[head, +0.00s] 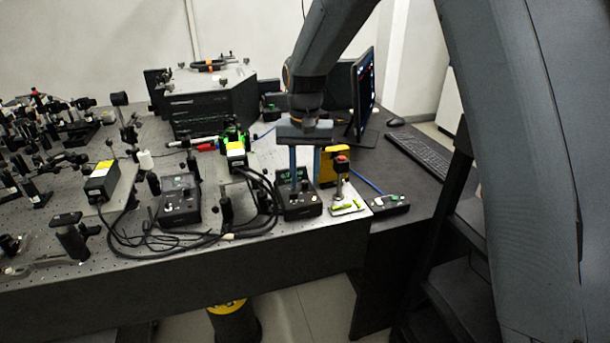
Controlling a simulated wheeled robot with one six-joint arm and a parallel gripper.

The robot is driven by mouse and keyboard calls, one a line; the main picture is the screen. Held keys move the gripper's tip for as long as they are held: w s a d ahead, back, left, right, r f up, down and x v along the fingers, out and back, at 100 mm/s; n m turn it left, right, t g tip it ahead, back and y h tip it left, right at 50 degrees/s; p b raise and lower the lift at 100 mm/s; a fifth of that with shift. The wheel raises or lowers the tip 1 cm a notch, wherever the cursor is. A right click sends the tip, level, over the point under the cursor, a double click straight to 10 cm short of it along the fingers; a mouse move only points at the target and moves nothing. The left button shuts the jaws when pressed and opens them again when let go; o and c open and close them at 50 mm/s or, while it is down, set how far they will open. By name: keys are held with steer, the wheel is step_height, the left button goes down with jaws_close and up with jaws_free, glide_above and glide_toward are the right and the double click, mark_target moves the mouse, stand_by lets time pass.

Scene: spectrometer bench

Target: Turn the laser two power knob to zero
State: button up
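My gripper (305,186) points down from the arm with its two blue fingers apart. Its tips are over a small black control box (299,208) near the front edge of the optical table. Small controls show on the box's top between and below the tips. I cannot tell whether the fingers touch a knob, and no label is readable. A second black control box (180,208) with a small display stands to the left, clear of my gripper. I cannot tell from this view which box belongs to laser two.
A small box (388,204), keyboard (420,155) and monitor (366,92) are at the right.

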jaws_close()
steer(key=shift+n, duration=0.4)
steer(key=n+p, duration=0.1)
steer(key=n, duration=0.1)
steer(key=shift+r+n, duration=0.1)
steer(key=shift+n, duration=0.2)
steer(key=shift+n+p, duration=0.35)
steer(key=shift+n, duration=1.15)
steer(key=shift+o, duration=0.6)
jaws_free()
